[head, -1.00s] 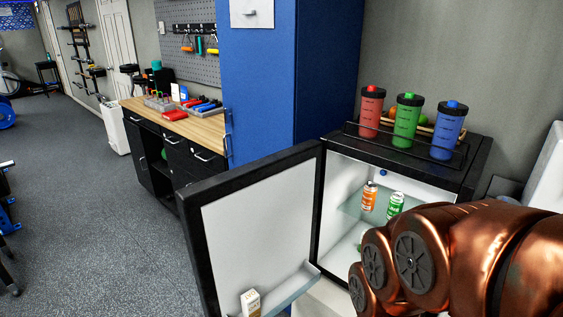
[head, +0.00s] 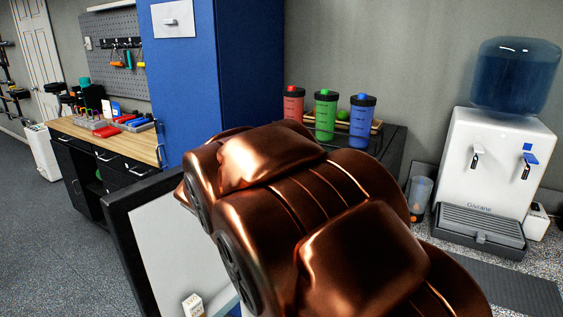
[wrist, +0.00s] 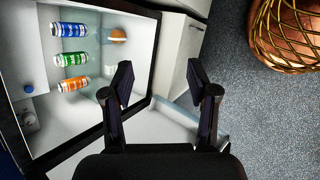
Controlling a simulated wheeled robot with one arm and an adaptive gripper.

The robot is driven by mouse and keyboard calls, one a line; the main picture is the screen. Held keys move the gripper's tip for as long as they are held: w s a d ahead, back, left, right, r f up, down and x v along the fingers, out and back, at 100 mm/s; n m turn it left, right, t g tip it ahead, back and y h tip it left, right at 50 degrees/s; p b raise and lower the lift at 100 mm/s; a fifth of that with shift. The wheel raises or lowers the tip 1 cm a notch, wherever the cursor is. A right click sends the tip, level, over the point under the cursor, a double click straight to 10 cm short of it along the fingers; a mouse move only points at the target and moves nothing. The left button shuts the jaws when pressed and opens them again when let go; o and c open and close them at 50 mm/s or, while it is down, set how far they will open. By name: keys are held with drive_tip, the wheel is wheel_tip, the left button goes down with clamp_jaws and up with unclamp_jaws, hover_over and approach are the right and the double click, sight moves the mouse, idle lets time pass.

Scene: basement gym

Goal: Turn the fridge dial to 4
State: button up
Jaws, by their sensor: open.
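The mini fridge stands open in the head view; its black top (head: 395,148) and door (head: 165,250) show, but my arm hides its inside. In the wrist view the white interior and black frame (wrist: 152,50) are seen turned sideways.
Bottles (head: 326,115) stand on top. A water dispenser (head: 490,165) is at right; a workbench (head: 110,140) is at left.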

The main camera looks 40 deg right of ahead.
drive_tip(key=w+d+r+n+t+h+b, duration=0.1)
drive_tip(key=w+d+n+t+h, duration=0.3)
drive_tip(key=w+d+n, duration=0.6)
drive_tip(key=w+d+r+n+t+h+b, duration=0.1)
drive_tip(key=w+d+n+t+h, duration=0.3)
drive_tip(key=w+d+n, duration=0.7)
drive_tip(key=shift+w+d+r+h+b, duration=0.15)
drive_tip(key=shift+w+d+h+b, duration=0.2)
drive_tip(key=shift+w+d, duration=2.8)
drive_tip(key=shift+w+d+r+h+b, duration=0.1)
drive_tip(key=shift+w+d+h+b, duration=0.25)
drive_tip(key=shift+w+d, duration=2.7)
drive_tip(key=w+a, duration=0.3)
drive_tip(key=shift+w+a, duration=0.15)
clamp_jaws()
